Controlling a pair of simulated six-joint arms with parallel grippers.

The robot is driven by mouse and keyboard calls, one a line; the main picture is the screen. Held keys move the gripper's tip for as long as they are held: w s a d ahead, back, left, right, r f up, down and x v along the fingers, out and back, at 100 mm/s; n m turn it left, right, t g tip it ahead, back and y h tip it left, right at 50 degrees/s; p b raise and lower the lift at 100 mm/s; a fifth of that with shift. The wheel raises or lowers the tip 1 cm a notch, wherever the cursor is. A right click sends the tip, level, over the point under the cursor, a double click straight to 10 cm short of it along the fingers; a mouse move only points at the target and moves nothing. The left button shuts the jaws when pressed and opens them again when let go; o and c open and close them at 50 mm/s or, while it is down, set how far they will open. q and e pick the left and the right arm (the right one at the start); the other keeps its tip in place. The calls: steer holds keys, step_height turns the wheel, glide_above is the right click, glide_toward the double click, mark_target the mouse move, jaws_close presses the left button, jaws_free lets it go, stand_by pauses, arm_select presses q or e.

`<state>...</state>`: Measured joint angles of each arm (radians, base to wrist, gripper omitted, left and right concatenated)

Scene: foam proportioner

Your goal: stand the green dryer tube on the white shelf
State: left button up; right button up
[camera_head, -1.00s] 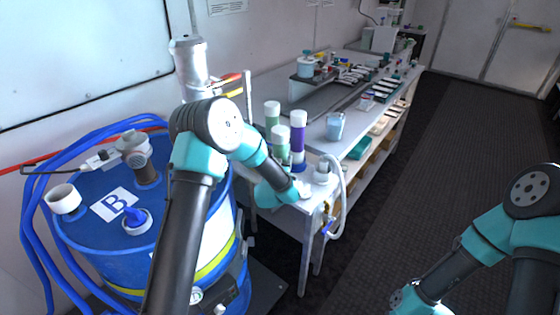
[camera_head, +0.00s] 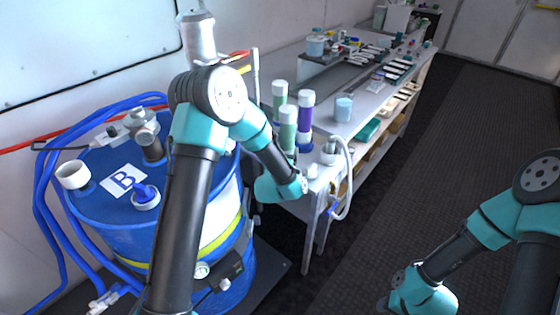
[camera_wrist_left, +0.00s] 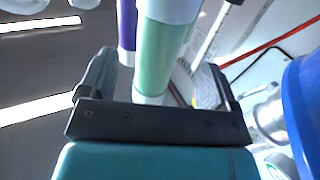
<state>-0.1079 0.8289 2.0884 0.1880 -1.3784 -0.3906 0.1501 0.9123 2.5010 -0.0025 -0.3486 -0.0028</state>
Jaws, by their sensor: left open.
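Two green tubes with pale caps stand upright on the near end of the bench, the front one (camera_head: 288,122) and one behind it (camera_head: 280,93). A purple tube (camera_head: 305,115) stands beside them. In the left wrist view a green tube (camera_wrist_left: 163,50) lies between the spread fingers of my left gripper (camera_wrist_left: 160,68), with the purple tube (camera_wrist_left: 127,25) close to one finger. The gripper is open; contact with the tube cannot be told. In the head view my wrist hides the fingers. A raised pale shelf (camera_head: 318,66) stands farther back on the bench. My right gripper is out of frame.
A blue drum (camera_head: 100,215) with hoses stands left of the bench. A white fitting with a looped hose (camera_head: 346,165) sits at the bench's near corner. A light blue cup (camera_head: 343,108) stands right of the tubes. The dark floor (camera_head: 450,150) to the right is clear.

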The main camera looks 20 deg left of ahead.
arm_select(q)
steer(key=s, duration=0.5)
steer(key=shift+s+d, duration=0.15)
steer(key=shift+d, duration=0.05)
stand_by(0.4)
steer(key=s+a+f+g+h, duration=0.1)
steer(key=s+f+g+h, duration=0.3)
steer(key=s+f+g, duration=1.15)
steer(key=s+f+g+h, duration=0.1)
steer(key=s+f, duration=0.8)
steer(key=s, duration=0.3)
steer(key=shift+n+g, duration=0.35)
steer(key=shift+n, duration=0.05)
